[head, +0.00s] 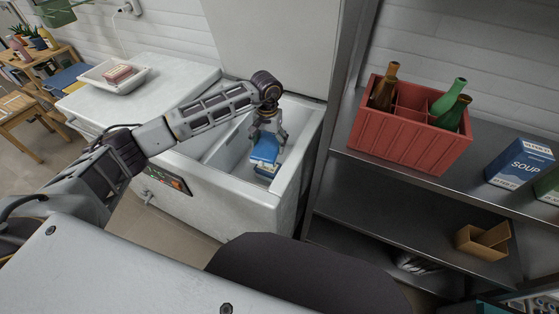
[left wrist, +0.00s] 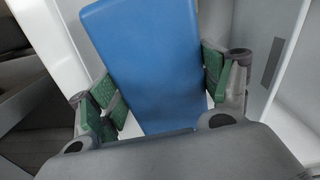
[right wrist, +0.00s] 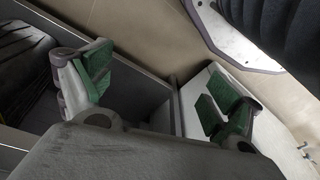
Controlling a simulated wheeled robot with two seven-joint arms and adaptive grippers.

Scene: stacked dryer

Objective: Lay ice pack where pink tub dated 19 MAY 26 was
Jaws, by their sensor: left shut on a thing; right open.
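The blue ice pack (head: 264,150) is inside the open chest freezer (head: 245,196), toward its right end. My left gripper (head: 268,134) reaches down into the freezer and is shut on it. In the left wrist view the blue ice pack (left wrist: 150,65) lies between the green finger pads. A pale thing with some blue shows just under the pack; I cannot tell what it is or whether they touch. Pinkish-red items (head: 118,73) lie in a white tray (head: 97,82); no date can be read. My right gripper (right wrist: 157,88) is open and empty, outside the head view.
The freezer walls stand close around my left gripper. A metal shelf (head: 345,200) to the right bears a red crate (head: 405,135) with several bottles, a blue soup box (head: 520,164) and a cardboard box (head: 484,241). A wooden table (head: 35,60) stands at the far left.

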